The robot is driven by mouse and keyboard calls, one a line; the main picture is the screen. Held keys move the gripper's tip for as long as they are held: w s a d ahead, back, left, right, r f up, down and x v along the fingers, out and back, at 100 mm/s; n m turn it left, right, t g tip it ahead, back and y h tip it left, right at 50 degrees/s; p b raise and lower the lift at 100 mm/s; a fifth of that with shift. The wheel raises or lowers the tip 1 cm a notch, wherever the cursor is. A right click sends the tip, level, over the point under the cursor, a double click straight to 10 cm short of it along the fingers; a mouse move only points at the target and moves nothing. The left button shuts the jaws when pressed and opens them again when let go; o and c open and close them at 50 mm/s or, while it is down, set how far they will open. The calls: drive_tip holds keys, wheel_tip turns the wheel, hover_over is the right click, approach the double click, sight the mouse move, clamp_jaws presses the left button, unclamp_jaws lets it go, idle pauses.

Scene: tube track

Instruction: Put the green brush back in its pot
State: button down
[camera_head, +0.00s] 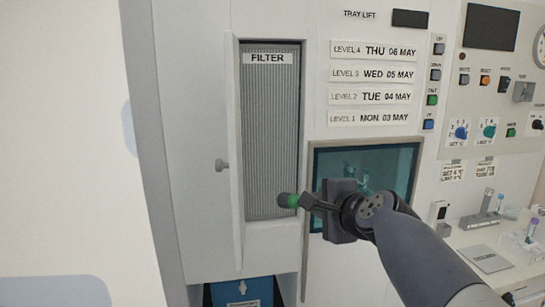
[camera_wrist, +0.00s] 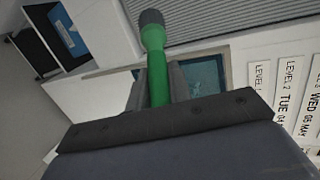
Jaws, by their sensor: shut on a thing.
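My gripper (camera_head: 308,202) is shut on the green brush (camera_head: 293,200), in front of the lower part of the filter recess. In the wrist view my gripper (camera_wrist: 158,84) has one finger on each side of the green brush (camera_wrist: 154,62). The brush has a green shaft and a dark grey rounded end that points away from the gripper. In the head view this end points left and seems close to the filter face; I cannot tell whether it touches. I cannot make out the brush's pot in either view.
The ribbed filter (camera_head: 270,130) sits in a recess beside an open narrow door (camera_head: 236,150). A blue bin (camera_head: 240,292) stands in an opening below. A dark teal window (camera_head: 375,165) is behind my wrist. A bench (camera_head: 490,245) with tubes in racks is at right.

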drive_tip(key=s+d+b, duration=0.1)
drive_tip(key=s+d, duration=0.1)
drive_tip(key=s, duration=0.4)
drive_tip(key=shift+s+d, duration=0.15)
drive_tip(key=shift+s, duration=0.1)
drive_tip(key=s+d+f+b, duration=0.1)
drive_tip(key=s+d+b, duration=0.1)
drive_tip(key=d, duration=0.9)
drive_tip(key=s+d+f+b, duration=0.2)
drive_tip(key=d+b, duration=0.2)
drive_tip(key=d, duration=0.8)
drive_tip(key=shift+s+d, duration=0.2)
